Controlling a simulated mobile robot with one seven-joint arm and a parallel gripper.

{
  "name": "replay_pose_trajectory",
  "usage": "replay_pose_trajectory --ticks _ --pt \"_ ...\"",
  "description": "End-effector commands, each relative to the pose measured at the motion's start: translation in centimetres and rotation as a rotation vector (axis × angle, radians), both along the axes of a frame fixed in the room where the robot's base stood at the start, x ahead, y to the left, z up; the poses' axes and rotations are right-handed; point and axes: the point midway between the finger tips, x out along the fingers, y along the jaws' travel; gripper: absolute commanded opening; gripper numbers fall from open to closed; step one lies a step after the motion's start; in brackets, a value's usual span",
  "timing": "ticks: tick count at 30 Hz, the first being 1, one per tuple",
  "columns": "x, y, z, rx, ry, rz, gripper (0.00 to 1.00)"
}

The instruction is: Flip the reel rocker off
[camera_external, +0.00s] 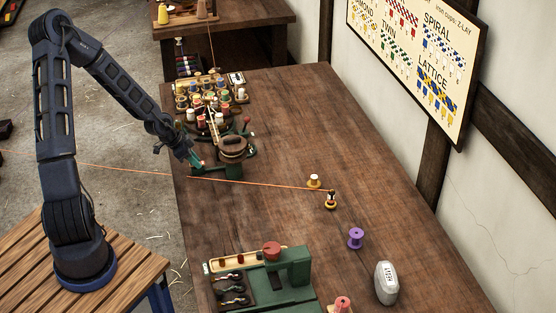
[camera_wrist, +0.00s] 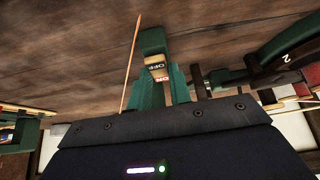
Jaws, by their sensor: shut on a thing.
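The reel rocker (camera_wrist: 158,66) shows in the wrist view as a small switch with a tan face lettered OFF and a red part below it. It sits on a green housing (camera_wrist: 152,40). My gripper (camera_wrist: 162,80) has its two green fingers on either side of the rocker, shut on it. The fingers hide part of its lower end. In the external view my gripper (camera_external: 196,160) is low at the table's left edge, beside the dark green reel machine (camera_external: 232,148). The rocker itself is too small to make out there.
An orange line (camera_external: 260,184) runs low across the table (camera_external: 290,130) close to my gripper. Several colored spools (camera_external: 197,95) crowd behind the machine. A green machine with a red knob (camera_external: 271,249) stands at the front. The table's middle right is mostly clear.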

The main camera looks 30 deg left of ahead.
Motion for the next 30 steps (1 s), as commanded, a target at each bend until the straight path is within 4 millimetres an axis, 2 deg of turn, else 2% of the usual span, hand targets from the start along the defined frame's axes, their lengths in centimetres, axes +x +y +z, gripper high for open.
replay_pose_trajectory --ticks 18,30 --pt "-0.7 0.61 -0.48 -0.177 -0.167 0.004 0.0" --pt "-0.79 0.65 -0.37 -0.22 -0.217 0.001 0.0"
